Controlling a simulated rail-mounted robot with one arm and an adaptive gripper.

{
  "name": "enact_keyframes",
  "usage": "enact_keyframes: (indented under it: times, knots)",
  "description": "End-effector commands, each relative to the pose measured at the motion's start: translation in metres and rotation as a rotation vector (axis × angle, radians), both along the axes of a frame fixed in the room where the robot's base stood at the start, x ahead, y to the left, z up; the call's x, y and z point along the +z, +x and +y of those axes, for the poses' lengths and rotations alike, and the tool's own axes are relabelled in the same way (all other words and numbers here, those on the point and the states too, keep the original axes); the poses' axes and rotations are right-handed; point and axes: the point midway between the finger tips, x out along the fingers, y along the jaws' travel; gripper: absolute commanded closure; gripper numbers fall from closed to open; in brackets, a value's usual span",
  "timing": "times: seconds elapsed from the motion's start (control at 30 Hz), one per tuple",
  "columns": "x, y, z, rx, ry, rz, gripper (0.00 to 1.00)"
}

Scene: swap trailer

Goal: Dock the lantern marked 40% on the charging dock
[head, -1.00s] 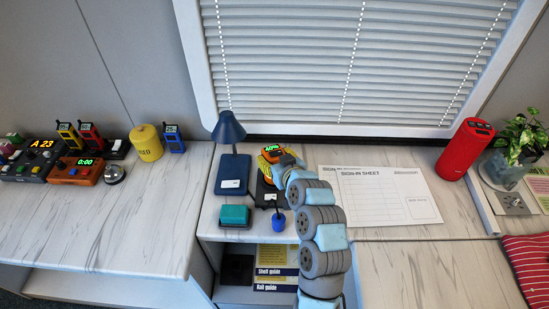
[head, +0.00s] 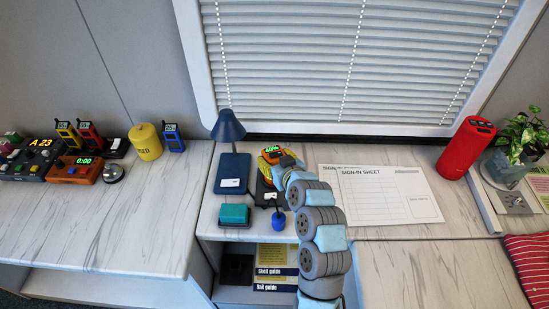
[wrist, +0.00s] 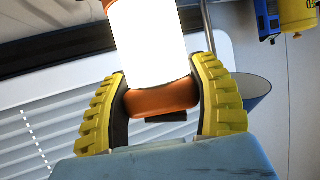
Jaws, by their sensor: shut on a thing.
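An orange lantern (head: 272,150) with a green lit readout on top shows near the back of the desk in the head view; its digits look like 40% but are small. In the wrist view the lantern (wrist: 150,45) has a glowing white body and an orange base. My gripper (wrist: 163,100) is shut on it, with yellow ridged fingers on both sides of the base. In the head view my gripper (head: 276,160) is partly hidden behind my wrist. A dark flat base (head: 264,194), possibly the charging dock, lies below the lantern, mostly covered; contact between them cannot be told.
A blue lamp (head: 229,130) stands close left of the lantern. The sign-in sheet (head: 385,195) lies to the right. A red speaker (head: 465,148) stands further right. The left counter's front is clear.

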Motion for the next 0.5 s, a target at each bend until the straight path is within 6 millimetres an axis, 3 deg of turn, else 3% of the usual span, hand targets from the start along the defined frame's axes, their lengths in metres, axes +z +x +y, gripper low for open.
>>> enact_keyframes:
  times: [0.07, 0.1, 0.13, 0.5]
  knots:
    - [-0.001, 0.0001, 0.0, 0.0, 0.0, -0.002, 0.78]
    - [-0.0006, 0.0002, 0.0001, 0.0, 0.0, -0.002, 0.31]
    - [-0.0004, 0.0001, 0.0001, 0.0, 0.0, -0.002, 0.25]
    - [-0.0001, -0.0023, -0.0014, -0.001, 0.0, -0.001, 0.25]
